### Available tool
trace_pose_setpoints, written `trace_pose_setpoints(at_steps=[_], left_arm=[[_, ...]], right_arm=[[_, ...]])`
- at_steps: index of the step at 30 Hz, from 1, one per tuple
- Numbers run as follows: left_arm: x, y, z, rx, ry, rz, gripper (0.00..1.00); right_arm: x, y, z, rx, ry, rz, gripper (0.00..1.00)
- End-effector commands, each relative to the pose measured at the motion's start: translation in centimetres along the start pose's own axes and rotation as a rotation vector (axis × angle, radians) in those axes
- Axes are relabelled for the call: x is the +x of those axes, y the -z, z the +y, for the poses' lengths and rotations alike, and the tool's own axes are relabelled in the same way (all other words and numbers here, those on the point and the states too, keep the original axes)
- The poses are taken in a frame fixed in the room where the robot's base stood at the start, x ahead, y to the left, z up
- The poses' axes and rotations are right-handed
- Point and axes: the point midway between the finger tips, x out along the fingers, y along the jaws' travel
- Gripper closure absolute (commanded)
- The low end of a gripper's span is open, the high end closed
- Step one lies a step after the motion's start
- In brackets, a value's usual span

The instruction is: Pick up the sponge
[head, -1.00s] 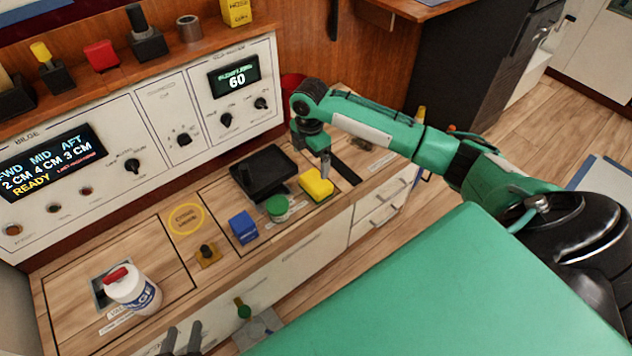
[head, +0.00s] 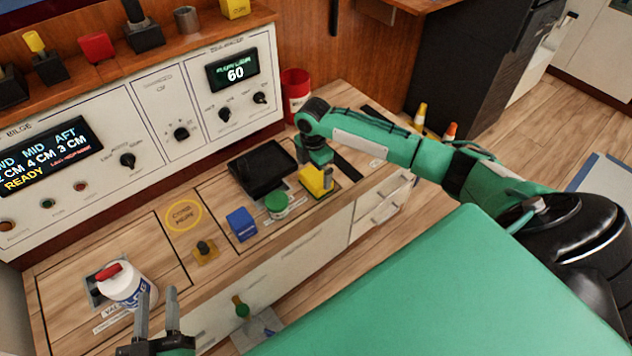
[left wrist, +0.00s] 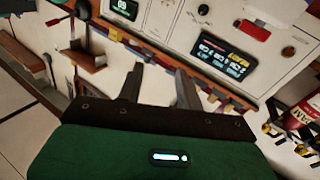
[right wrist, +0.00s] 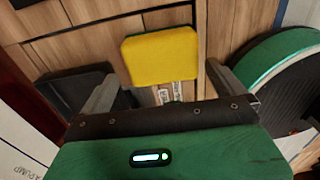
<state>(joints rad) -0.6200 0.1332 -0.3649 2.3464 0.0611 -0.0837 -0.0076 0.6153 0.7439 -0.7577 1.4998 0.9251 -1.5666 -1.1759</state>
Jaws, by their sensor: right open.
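The yellow sponge (head: 311,183) lies on the wooden counter, right of a green-lidded jar. My right gripper (head: 326,178) points down at the sponge and partly covers it in the head view. In the right wrist view the sponge (right wrist: 160,56) shows as a yellow block in the gap between the fingertips of my right gripper (right wrist: 160,88). The fingers are apart, with space on both sides of the sponge. My left gripper (head: 158,308) is open and empty, near the front edge of the counter beside a white bottle. Its spread fingers (left wrist: 159,85) also show in the left wrist view.
A black tray (head: 258,163) and the green-lidded jar (head: 277,204) are close to the sponge's left. A blue block (head: 242,225) stands further left. A red container (head: 296,92) stands behind.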

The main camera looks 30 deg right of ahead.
Motion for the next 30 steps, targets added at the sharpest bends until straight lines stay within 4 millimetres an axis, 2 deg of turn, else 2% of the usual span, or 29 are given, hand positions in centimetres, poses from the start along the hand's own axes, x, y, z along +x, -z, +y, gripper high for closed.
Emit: trace_pose_setpoints(at_steps=[9, 12, 17, 23, 29, 30], left_arm=[[0.8, 5.8, -1.1, 0.046, 0.004, 0.309, 0.64], [0.7, 7.0, -1.2, 0.055, 0.003, 0.375, 0.64], [0.6, 8.0, -1.2, 0.062, 0.002, 0.423, 0.64], [0.6, 8.1, -1.2, 0.062, 0.002, 0.425, 0.64], [0.6, 8.1, -1.2, 0.062, 0.002, 0.424, 0.64], [0.6, 8.1, -1.2, 0.062, 0.002, 0.424, 0.64]], right_arm=[[3.4, -0.6, -0.4, 0.001, 0.001, -0.001, 0.0], [4.2, -0.6, -0.4, 0.0, 0.001, -0.001, 0.0], [4.6, -0.6, -0.4, 0.0, 0.001, -0.002, 0.0], [4.5, -0.6, -0.4, 0.0, 0.001, -0.002, 0.0], [4.5, -0.6, -0.4, 0.0, 0.0, -0.002, 0.35], [4.5, -0.6, -0.4, 0.0, 0.0, -0.002, 0.36]])
